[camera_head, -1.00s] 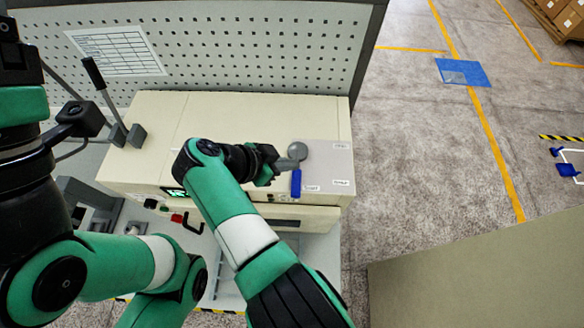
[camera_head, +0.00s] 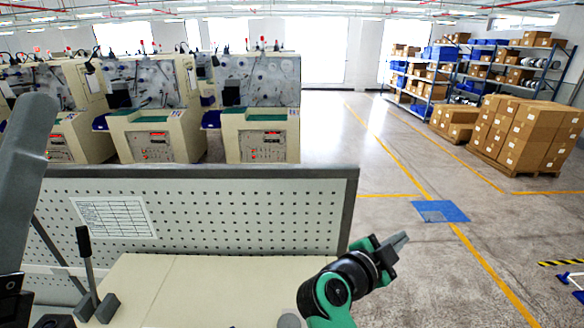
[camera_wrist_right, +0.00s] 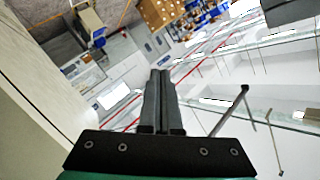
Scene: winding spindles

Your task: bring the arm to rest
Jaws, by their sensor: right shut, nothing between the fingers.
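My right gripper (camera_head: 402,241) is in the head view, to the right of the pegboard panel's end and in front of the open floor. Its grey fingers point up and to the right. In the right wrist view the two fingers (camera_wrist_right: 159,80) lie together, with nothing between them. The green and black right wrist shows below it. My left gripper is not in view.
The cream machine top (camera_head: 215,285) lies left of the right arm, with the grey perforated panel (camera_head: 250,215) behind it. Behind are similar machines (camera_head: 155,135) and stacked cartons (camera_head: 520,135). Floor at right is open, with a blue mat (camera_head: 440,211).

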